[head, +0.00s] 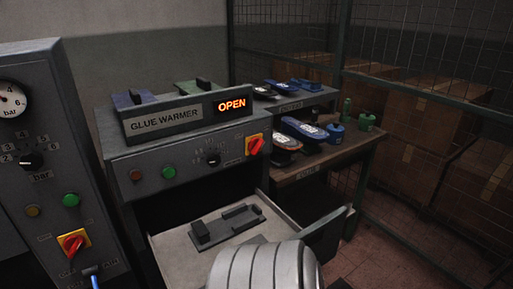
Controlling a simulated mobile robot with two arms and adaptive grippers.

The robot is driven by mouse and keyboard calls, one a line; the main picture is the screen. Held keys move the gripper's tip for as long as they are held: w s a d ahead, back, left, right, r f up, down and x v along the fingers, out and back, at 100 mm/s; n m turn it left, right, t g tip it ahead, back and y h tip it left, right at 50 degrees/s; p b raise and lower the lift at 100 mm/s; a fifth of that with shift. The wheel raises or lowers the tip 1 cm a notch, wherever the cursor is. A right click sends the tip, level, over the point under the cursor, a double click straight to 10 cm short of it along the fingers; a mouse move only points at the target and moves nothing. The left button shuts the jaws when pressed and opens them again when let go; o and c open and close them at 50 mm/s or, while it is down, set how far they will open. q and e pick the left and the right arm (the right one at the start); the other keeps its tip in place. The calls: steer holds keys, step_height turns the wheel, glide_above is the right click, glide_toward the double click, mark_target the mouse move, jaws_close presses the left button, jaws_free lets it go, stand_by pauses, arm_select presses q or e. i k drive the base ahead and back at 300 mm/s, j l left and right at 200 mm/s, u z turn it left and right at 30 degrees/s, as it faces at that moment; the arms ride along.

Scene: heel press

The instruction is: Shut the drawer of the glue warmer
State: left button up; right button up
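The glue warmer (190,150) is a dark grey cabinet with a "GLUE WARMER" label, and its lit display (232,104) reads OPEN. Its drawer (178,250) is pulled out below the control panel, showing a pale flat top with dark raised fittings (228,224). The drawer's dark front panel (325,236) stands at its right end, apart from the cabinet. A pale, banded, rounded part, apparently of my own arm, covers part of the drawer's near side. Neither of my grippers can be made out in the head view.
Another grey machine (50,160) with a gauge and knobs stands at the left. A wooden bench (335,155) behind the drawer holds shoes and small blue and green containers. Cardboard boxes (425,140) stand behind wire mesh at the right. Tiled floor (375,262) shows right of the drawer.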

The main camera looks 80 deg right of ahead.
mark_target(185, 254)
steer(key=l+z, duration=0.1)
steer(key=z, duration=2.5)
